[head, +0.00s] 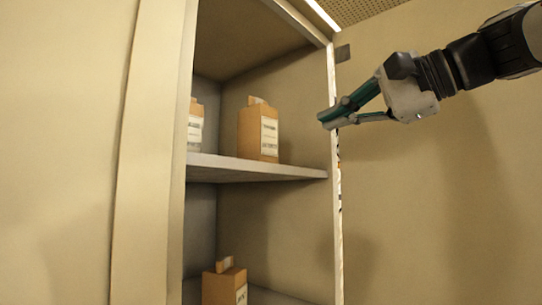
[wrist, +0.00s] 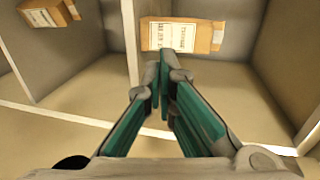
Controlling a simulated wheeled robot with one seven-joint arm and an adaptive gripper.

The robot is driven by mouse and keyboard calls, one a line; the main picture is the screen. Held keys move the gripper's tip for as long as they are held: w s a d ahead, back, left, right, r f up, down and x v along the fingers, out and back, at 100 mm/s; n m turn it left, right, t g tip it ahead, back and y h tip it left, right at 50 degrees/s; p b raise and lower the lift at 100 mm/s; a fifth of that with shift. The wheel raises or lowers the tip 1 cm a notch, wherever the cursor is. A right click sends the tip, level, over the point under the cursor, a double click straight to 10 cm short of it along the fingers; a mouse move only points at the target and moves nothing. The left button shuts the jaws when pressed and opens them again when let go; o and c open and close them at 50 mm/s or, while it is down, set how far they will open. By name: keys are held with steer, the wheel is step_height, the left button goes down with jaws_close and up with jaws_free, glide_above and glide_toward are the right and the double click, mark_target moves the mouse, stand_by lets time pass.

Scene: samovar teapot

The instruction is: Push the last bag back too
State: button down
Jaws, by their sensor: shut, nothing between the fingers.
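One tan paper bag (head: 258,130) with a white label stands upright on the upper shelf (head: 250,170), near the right side of the cabinet. A second bag (head: 195,125) on that shelf is partly hidden by the door frame at left. A third bag (head: 225,285) is on the lower level, cut off by the picture's bottom edge. My gripper (head: 325,121) is shut and empty, to the right of the upper right bag and apart from it in the head view. In the wrist view, the shut fingertips (wrist: 165,60) overlap the lower edge of a labelled bag (wrist: 205,38); contact cannot be told.
The cabinet's right front edge (head: 335,200) is close to my gripper in the head view. A wide pale panel (head: 150,150) covers the left side of the opening. In the wrist view, a pale divider (wrist: 130,40) separates the central bag from another bag (wrist: 48,12) at upper left.

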mark_target(245, 150)
steer(key=shift+f+b+x, duration=0.2)
steer(key=shift+b+x, duration=0.25)
steer(key=shift+x, duration=1.15)
steer(key=shift+f+b+x, duration=0.15)
steer(key=shift+b+x, duration=0.35)
steer(key=shift+x, duration=1.1)
steer(key=shift+f+b+x, duration=0.2)
steer(key=shift+b+x, duration=0.25)
steer(key=shift+x, duration=1.15)
steer(key=shift+a+r+p+x, duration=0.1)
steer(key=shift+r+p+x, duration=0.4)
steer(key=shift+x, duration=1.45)
steer(key=shift+a+r+p+x, duration=0.2)
steer(key=shift+p+x, duration=0.45)
steer(key=shift+x, duration=1.25)
steer(key=shift+r+p+x, duration=0.4)
steer(key=shift+p+x, duration=0.2)
steer(key=shift+x, duration=1.35)
steer(key=shift+s+d+r, duration=0.15)
steer(key=shift+s+d, duration=0.05)
steer(key=shift+d, duration=0.25)
steer(key=f+v, duration=0.1)
steer(key=v, duration=1.4)
steer(key=shift+d, duration=0.2)
steer(key=shift+s, duration=0.15)
